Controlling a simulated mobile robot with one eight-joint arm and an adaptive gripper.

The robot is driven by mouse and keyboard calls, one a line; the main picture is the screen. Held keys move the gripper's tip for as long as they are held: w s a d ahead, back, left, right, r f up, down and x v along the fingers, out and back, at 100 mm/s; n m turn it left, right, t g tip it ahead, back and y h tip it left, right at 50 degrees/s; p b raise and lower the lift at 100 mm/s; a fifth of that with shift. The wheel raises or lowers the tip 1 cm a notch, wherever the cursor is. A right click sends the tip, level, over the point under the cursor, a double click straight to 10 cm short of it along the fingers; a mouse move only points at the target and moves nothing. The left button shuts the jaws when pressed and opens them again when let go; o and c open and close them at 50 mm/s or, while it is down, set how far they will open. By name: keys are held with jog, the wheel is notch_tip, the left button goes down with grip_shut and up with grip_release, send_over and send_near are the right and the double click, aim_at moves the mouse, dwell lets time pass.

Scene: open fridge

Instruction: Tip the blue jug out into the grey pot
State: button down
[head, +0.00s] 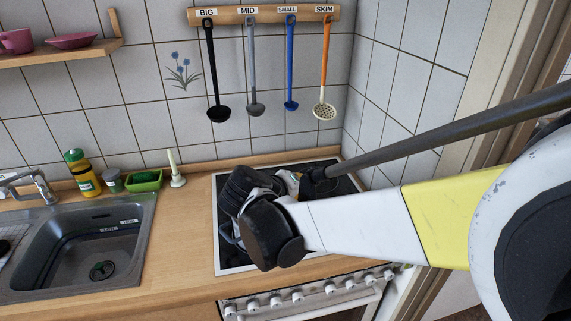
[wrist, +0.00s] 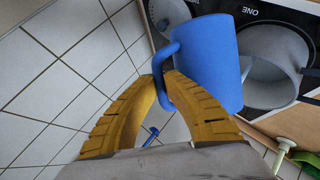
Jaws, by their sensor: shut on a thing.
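In the wrist view, the blue jug (wrist: 210,62) is in front of my gripper (wrist: 166,84). The yellow fingers are shut on its handle, at the jug's left side. The grey pot (wrist: 272,68) stands on the hob just right of the jug in that view, partly covered by it. The jug overlaps the pot's near edge in the picture; I cannot tell its height above the pot or how far it is tilted. The jug's inside does not show. In the head view, my arm hides the jug, the gripper and most of the pot.
The hob (head: 222,262) is set in a wooden counter (head: 190,225). Several ladles hang from a rail (head: 265,14) on the tiled wall behind. A candle (head: 175,168), green tray (head: 145,181), yellow bottle (head: 83,176) and sink (head: 90,245) are to the left.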

jog(key=shift+w+a+r+n+g+h, duration=0.15)
jog(key=shift+w+a+n+h, duration=0.2)
jog(key=shift+a, duration=0.25)
jog(key=shift+w+a+r+n+g+h, duration=0.15)
jog(key=shift+w+a+n+h, duration=0.15)
jog(key=shift+a, duration=0.25)
jog(key=shift+w+a+r+n+g+h, duration=0.2)
jog(key=shift+w+a+r+n+h, duration=0.15)
jog(key=shift+a+r+h, duration=0.2)
jog(key=shift+w+a+r+n+g+h, duration=0.2)
jog(key=shift+w+a+r+n+h, duration=0.2)
jog(key=shift+a, duration=0.25)
jog(key=a, duration=0.1)
jog(key=w+a+r+n+h, duration=0.1)
jog(key=shift+w+a+r, duration=0.2)
jog(key=shift+w+a, duration=0.1)
jog(key=shift+a, duration=0.1)
